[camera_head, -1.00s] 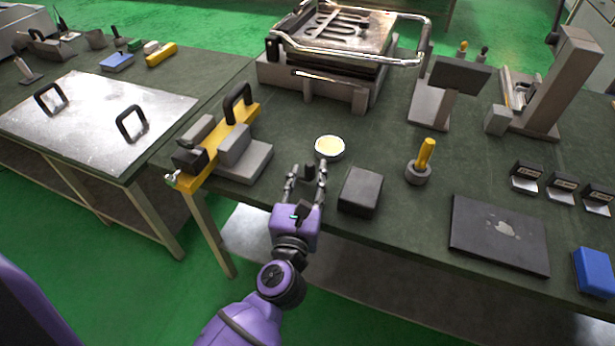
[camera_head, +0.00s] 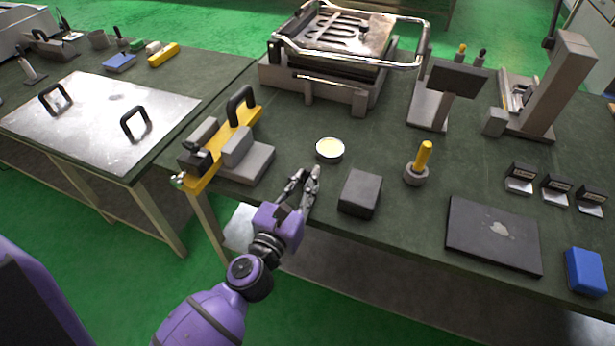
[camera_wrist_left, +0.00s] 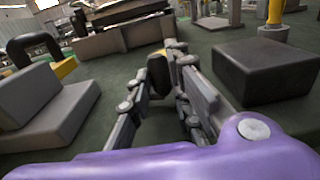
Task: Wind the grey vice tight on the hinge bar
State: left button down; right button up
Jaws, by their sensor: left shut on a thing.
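The grey vice (camera_head: 258,165) stands at the table's front left corner, with its jaw blocks on either side of the yellow hinge bar (camera_head: 222,150). The bar carries a black loop handle (camera_head: 240,100). A small silver knob (camera_head: 178,181) shows at the near end. The vice's grey blocks (camera_wrist_left: 45,105) also show at the left of the left wrist view. My left gripper (camera_head: 303,178) is right of the vice, apart from it, at the table's front edge. Its fingers are shut on a small dark rounded piece (camera_wrist_left: 158,75), which I cannot identify. My right gripper is not in view.
A dark block (camera_head: 360,192) is close to the right of my left gripper. A round cream-topped dish (camera_head: 329,150) is beyond it. A metal press (camera_head: 340,50) stands behind.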

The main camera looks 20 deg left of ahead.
aim_at(305, 179)
pick_arm(q)
jog(key=m+h, duration=0.1)
jog(key=a+m+h, duration=0.1)
jog(key=shift+s+h, duration=0.25)
jog(key=shift+h, duration=0.15)
jog(key=m+h, duration=0.1)
jog(key=g+h+b, duration=0.1)
jog(key=a+m+g+h, duration=0.1)
jog(key=h, duration=0.1)
jog(key=shift+s+f+m, duration=0.15)
jog(key=shift+s+m, duration=0.15)
jog(key=shift+s, duration=0.05)
jog(key=shift+s+a+m+g+h+b, duration=0.15)
jog(key=shift+a+m+g+h+b, duration=0.15)
jog(key=shift+m+g+h+b, duration=0.65)
jog(key=shift+a+m+g+h+b, duration=0.35)
jog(key=shift+m+h, duration=0.2)
jog(key=shift+h, duration=0.5)
jog(key=shift+s+a+m+g+h+b, duration=0.1)
jog(key=shift+a+m+g+h+b, duration=0.15)
jog(key=shift+m+g+h+b, duration=0.35)
jog(key=shift+r+g+h, duration=0.2)
jog(key=shift+g+h, duration=0.1)
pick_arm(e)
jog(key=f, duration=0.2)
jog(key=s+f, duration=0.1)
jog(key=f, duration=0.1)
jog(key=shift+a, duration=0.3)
